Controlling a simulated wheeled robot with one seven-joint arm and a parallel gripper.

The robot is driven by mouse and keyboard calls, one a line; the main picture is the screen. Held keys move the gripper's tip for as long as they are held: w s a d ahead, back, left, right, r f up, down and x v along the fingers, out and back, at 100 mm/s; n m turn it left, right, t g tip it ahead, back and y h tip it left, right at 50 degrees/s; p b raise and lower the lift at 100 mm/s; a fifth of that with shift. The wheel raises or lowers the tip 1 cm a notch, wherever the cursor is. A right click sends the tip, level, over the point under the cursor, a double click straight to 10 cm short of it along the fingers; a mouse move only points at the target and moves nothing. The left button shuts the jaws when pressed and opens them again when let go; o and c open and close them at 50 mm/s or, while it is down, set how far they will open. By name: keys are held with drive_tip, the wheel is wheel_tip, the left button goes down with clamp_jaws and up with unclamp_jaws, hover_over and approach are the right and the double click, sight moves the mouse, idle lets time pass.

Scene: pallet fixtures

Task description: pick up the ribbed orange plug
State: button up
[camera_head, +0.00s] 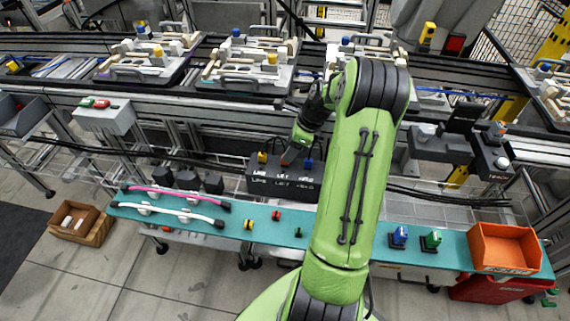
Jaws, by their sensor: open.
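My green arm reaches across the teal bench (460,242) to the black box with white labels (270,182) behind it. My gripper (290,156) is small and dark here, pointing down over the middle of that box. It is open; whether its fingers surround or touch anything is too small to tell. A yellow plug (262,157) stands at the left of the box top and a blue plug (308,163) at the right. A small red part (284,163) shows just below the gripper. I cannot make out a ribbed orange plug for certain; the gripper or arm may hide it.
Small red (276,215) and yellow (249,224) parts lie on the bench, left of my arm. Pink (175,192) and white (168,212) tubes lie farther left. Blue (400,236) and green (432,240) connectors and an orange bin (480,247) stand right. Conveyor rails run behind.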

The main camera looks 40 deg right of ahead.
drive_tip(key=b+x, duration=0.1)
drive_tip(key=x, duration=0.2)
drive_tip(key=shift+f, duration=0.25)
drive_tip(key=shift+r, duration=0.15)
clamp_jaws()
